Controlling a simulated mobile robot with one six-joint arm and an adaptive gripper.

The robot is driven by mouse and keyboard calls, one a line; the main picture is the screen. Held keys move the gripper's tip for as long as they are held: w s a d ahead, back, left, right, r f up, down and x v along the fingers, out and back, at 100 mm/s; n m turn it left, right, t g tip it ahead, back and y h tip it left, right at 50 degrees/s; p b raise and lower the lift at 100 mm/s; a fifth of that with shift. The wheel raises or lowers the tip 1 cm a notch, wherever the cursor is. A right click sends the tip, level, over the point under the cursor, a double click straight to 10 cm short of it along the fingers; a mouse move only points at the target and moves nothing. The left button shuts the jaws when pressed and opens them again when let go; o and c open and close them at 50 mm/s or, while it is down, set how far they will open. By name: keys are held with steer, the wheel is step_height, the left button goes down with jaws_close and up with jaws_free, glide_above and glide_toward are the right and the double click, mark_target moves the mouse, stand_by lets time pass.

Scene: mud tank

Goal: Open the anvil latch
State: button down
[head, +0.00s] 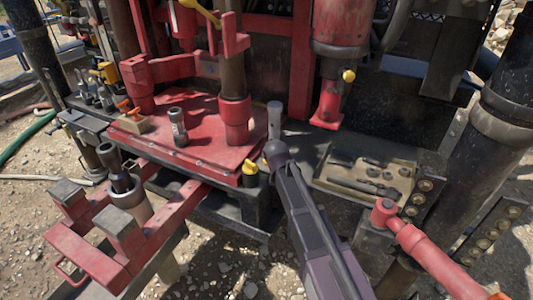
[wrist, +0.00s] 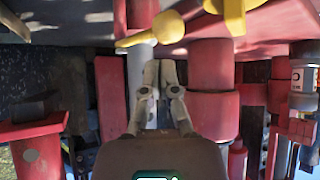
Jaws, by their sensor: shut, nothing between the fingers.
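A yellow lever with a rounded end (wrist: 165,27) crosses the top of the wrist view, and I take it to be the anvil latch, though I cannot be sure. A yellow handle also shows at the top of the head view (head: 200,12), above the red clamp arm. My gripper (wrist: 160,68) is shut and empty. Its fingertips are close below the lever in the wrist view; I cannot tell whether they touch it. In the head view my dark arm reaches up to the red deck's right edge, and my fingertips cannot be made out there.
A red deck (head: 197,140) carries a steel socket (head: 177,127) and a thick red collar (head: 235,118). A red forked rack (head: 88,254) juts out at front left. A tan tool tray (head: 340,172) lies right of my arm. Red cylinders (wrist: 211,92) stand right of my fingers.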

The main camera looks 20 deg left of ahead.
steer(key=s+d+r+p, duration=0.2)
steer(key=d+r+p, duration=0.2)
steer(key=shift+d+r, duration=0.25)
steer(key=shift+d, duration=0.1)
stand_by(0.5)
steer(key=s+d+f+m+g+h+p, duration=0.1)
steer(key=s+d+m+g+h, duration=0.1)
steer(key=d, duration=1.1)
steer(key=s+d+f+m+g+h+p, duration=0.1)
steer(key=d+g+h+p, duration=0.1)
steer(key=d, duration=1.1)
steer(key=s+d+m+g+p, duration=0.1)
steer(key=s+d+g, duration=0.1)
steer(key=s+d, duration=0.4)
steer(key=s+d+r+m+g+h+p, duration=0.1)
steer(key=s+d, duration=0.5)
steer(key=d, duration=0.7)
steer(key=shift+s+r+m+g, duration=0.15)
steer(key=shift+s+m+g, duration=0.1)
steer(key=shift+m+g, duration=0.4)
